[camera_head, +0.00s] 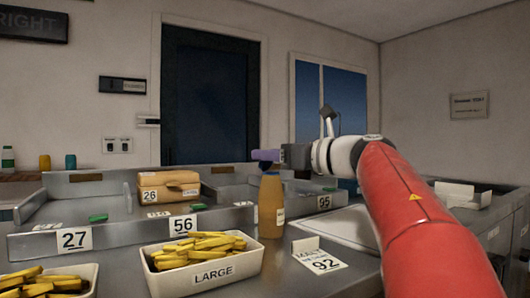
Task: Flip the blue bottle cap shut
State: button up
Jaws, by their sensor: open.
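My gripper (264,156) is open, pointing left just above the bottle's top. Its purple fingers overlap the bottle's mouth in this view. A small dark blue piece (265,165) shows under the fingers at the bottle's top and looks like the cap. It is too small and covered to tell its angle, or whether the fingers touch it.
A white tray of fries marked LARGE (212,272) stands in front left of the bottle. Steel bins with numbered tags lie behind. Tan packages (168,186) sit in a bin. Small bottles (70,161) stand far left.

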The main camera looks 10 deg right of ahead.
jog(key=shift+x, duration=1.15)
jog(key=c, duration=1)
